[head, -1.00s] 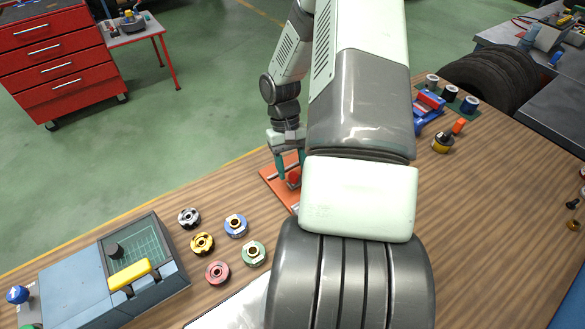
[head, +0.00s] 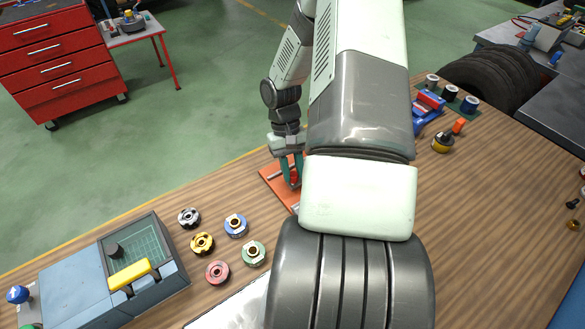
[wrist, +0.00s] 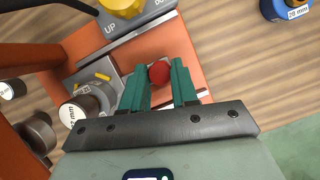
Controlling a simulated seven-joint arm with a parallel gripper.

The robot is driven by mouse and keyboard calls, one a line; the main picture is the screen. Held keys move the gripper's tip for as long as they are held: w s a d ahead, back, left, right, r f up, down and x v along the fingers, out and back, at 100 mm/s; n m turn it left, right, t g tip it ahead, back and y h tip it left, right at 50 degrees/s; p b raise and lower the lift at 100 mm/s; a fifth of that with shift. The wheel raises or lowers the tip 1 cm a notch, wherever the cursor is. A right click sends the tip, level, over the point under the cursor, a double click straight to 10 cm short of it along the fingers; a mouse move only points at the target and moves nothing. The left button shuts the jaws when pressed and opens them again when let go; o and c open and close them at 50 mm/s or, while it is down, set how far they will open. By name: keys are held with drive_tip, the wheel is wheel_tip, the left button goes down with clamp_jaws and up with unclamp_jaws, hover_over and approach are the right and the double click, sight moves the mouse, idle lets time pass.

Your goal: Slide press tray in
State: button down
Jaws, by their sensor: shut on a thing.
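The press has an orange base (head: 270,176), mostly hidden by my arm in the head view. A round red knob (wrist: 159,73) sits between my green fingers, beside the grey plate. My gripper (wrist: 159,68) is shut on this knob; it also shows low over the base in the head view (head: 291,172). Whether the knob joins the tray is hidden.
A yellow dial (wrist: 122,5) on a grey panel marked "UP" is close beyond my fingers. Several coloured round dies (head: 218,245) lie left of the press, near a grey box (head: 75,280).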

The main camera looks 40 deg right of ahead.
drive_tip(key=shift+d, duration=2.4)
drive_tip(key=c, duration=0.9)
unclamp_jaws()
drive_tip(key=shift+o, duration=0.2)
drive_tip(key=shift+r, duration=0.1)
drive_tip(key=v, duration=1)
drive_tip(key=shift+w+r, duration=0.25)
drive_tip(key=shift+r, duration=0.05)
